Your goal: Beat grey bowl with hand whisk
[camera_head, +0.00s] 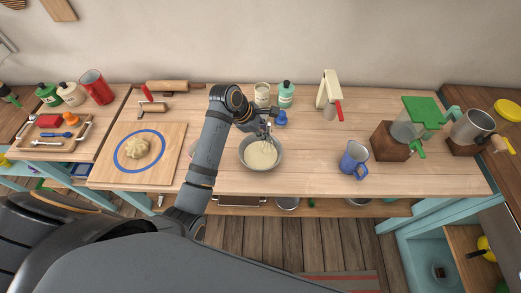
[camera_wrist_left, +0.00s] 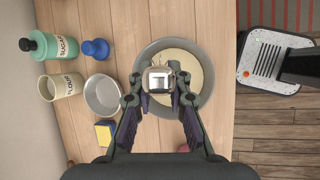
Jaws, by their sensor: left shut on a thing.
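The grey bowl (camera_head: 262,170) stands on the wooden table, holding pale cream batter (camera_head: 259,158). It also shows in the left wrist view (camera_wrist_left: 148,52), under my gripper. My left gripper (camera_head: 262,126) is above the bowl's far side, shut on the hand whisk (camera_head: 268,143). The whisk points down, and its wires reach into the bowl; how deep they sit in the batter is hard to tell. In the left wrist view, the whisk handle's square silver end (camera_wrist_left: 160,79) sits between the fingers. My right gripper is not in view.
A blue-topped item (camera_head: 281,118), a sugar bottle (camera_head: 286,95) and a flour jar (camera_head: 262,95) stand close behind the bowl. A small metal bowl (camera_wrist_left: 103,95) and a sponge (camera_wrist_left: 104,133) are beside it. A blue jug (camera_head: 354,158) stands right; the table between is clear.

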